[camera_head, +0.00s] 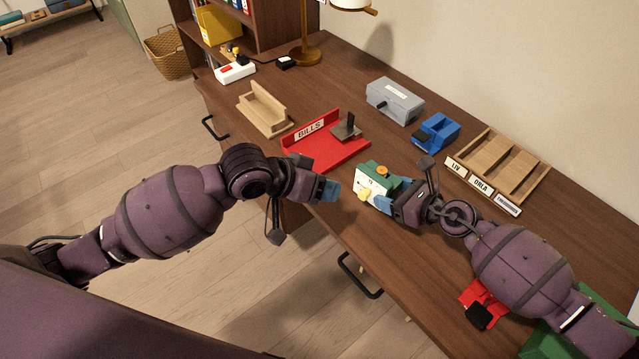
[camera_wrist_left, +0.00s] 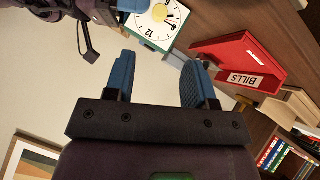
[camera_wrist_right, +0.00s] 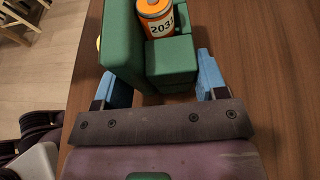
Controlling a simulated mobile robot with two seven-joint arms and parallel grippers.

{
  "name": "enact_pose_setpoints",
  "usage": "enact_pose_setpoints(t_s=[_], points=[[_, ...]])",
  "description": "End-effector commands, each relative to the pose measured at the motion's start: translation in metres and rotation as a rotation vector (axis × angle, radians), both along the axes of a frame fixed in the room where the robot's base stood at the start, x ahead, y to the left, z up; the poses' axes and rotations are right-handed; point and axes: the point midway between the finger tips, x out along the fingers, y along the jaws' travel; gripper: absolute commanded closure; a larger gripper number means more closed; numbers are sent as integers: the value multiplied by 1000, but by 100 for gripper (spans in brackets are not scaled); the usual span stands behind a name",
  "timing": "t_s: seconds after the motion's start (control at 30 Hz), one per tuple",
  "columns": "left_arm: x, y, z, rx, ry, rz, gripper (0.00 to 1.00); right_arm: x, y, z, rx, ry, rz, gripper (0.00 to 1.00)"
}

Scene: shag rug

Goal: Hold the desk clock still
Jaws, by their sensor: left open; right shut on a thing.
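The desk clock (camera_head: 372,184) is a green box with a white face and a yellow knob, standing near the desk's front edge. Its white dial and yellow knob show in the left wrist view (camera_wrist_left: 150,25). In the right wrist view its green back (camera_wrist_right: 125,45) holds an upright orange battery (camera_wrist_right: 157,18) marked with digits. My right gripper (camera_head: 388,203) is shut on the clock from the back, with a blue finger on each side in the right wrist view (camera_wrist_right: 162,85). My left gripper (camera_head: 328,190) is open and empty, apart from the clock, facing its dial side.
A red BILLS tray (camera_head: 325,150) with a dark stamp-like item lies behind my left gripper. A wooden holder (camera_head: 265,108), grey box (camera_head: 395,100), blue item (camera_head: 436,132) and labelled wooden tray (camera_head: 497,168) stand further back. A red item (camera_head: 483,300) lies by my right arm.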

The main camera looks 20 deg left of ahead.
Motion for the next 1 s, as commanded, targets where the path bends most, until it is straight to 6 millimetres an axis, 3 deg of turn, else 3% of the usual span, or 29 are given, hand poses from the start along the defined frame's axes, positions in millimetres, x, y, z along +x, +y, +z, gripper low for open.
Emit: enact_pose_setpoints(t_s=[0.43,0.6,0.8,1.0], points=[[-7,0,-6,-4,19,3,50,0,0,0,0,0,0,63],[-43,-19,-44,18,60,-16,50,0,0,0,0,0,0,63],[-61,-28,-72,140,-51,-20,50,0,0,0,0,0,0,63],[-71,-35,-86,262,-198,-28,50,0,0,0,0,0,0,63]])
